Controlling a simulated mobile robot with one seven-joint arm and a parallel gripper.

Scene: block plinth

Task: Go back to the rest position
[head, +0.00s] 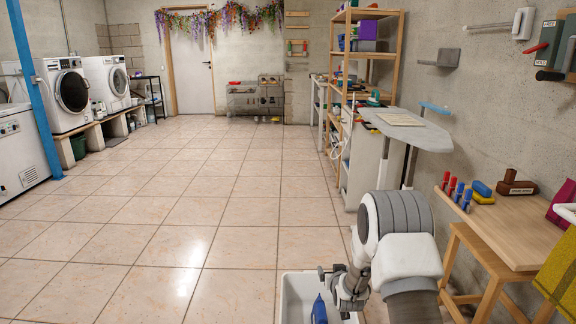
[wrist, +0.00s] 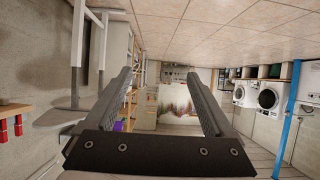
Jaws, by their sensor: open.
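My gripper (head: 330,276) is at the lower middle of the head view, at the end of my bent arm, over a white bin (head: 284,300). In the wrist view my gripper (wrist: 162,72) shows two dark fingers spread wide with nothing between them. A blue object (head: 319,310) shows below the gripper, in the bin as seen from the head; most of it is cut off by the frame edge. The wrist view looks out across the room with the floor at the top.
A wooden table (head: 510,236) at right bears red and blue upright pieces (head: 455,190), a blue and yellow piece (head: 481,191) and a brown block (head: 516,186). An ironing board (head: 415,134) and wooden shelf (head: 366,14) stand behind. The tiled floor (head: 190,210) at left is clear.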

